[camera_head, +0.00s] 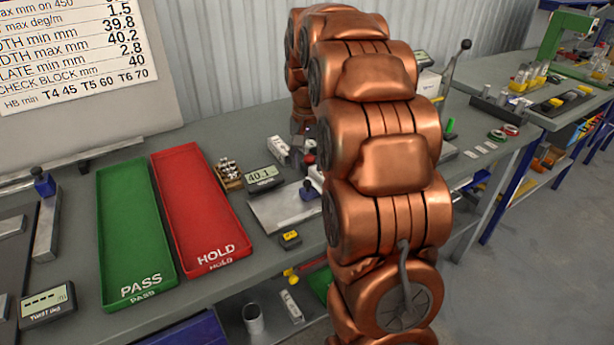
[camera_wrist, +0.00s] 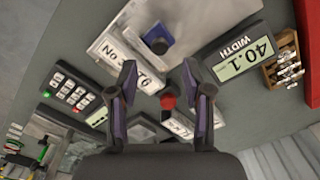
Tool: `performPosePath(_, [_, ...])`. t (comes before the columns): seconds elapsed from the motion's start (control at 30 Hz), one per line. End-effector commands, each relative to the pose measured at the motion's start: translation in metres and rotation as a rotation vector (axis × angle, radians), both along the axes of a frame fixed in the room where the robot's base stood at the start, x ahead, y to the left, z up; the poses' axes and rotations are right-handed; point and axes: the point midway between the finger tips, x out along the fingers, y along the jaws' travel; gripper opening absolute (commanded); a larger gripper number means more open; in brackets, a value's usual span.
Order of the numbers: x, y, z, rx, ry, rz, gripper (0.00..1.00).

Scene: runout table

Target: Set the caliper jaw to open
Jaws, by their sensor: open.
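The width display (camera_head: 265,178) reads 40.1 and stands right of the red tray; it also shows in the wrist view (camera_wrist: 238,60). A red knob (camera_wrist: 167,101) on a dark stem shows between the fingers of my gripper (camera_wrist: 159,78). My gripper is open, and I cannot tell whether a finger touches the knob. A blue knob (camera_wrist: 158,39) stands on a pale metal plate (camera_wrist: 118,38) beyond the fingertips. The caliper jaw's position cannot be made out. In the head view my arm hides most of this area, though the red knob (camera_head: 309,160) shows at its edge.
A green PASS tray (camera_head: 136,291) and a red HOLD tray (camera_head: 222,258) lie on the bench left of my arm. A small rack (camera_wrist: 286,72) stands beside the display. A keypad device (camera_wrist: 70,92) is left of the fingers. A yellow-topped block (camera_head: 290,239) sits near the bench's front edge.

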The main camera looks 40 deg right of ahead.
Motion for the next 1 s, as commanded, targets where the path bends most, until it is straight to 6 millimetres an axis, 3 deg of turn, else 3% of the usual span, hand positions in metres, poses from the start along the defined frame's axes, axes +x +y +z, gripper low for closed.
performPosePath(0.4, [-0.001, 0.001, -0.047, 0.002, 0.005, 0.0, 0.49])
performPosePath(0.8, [-0.001, 0.0, -0.054, 0.001, 0.002, 0.001, 0.49])
performPosePath(1.0, [-0.001, 0.001, -0.054, 0.001, 0.002, 0.001, 0.3])
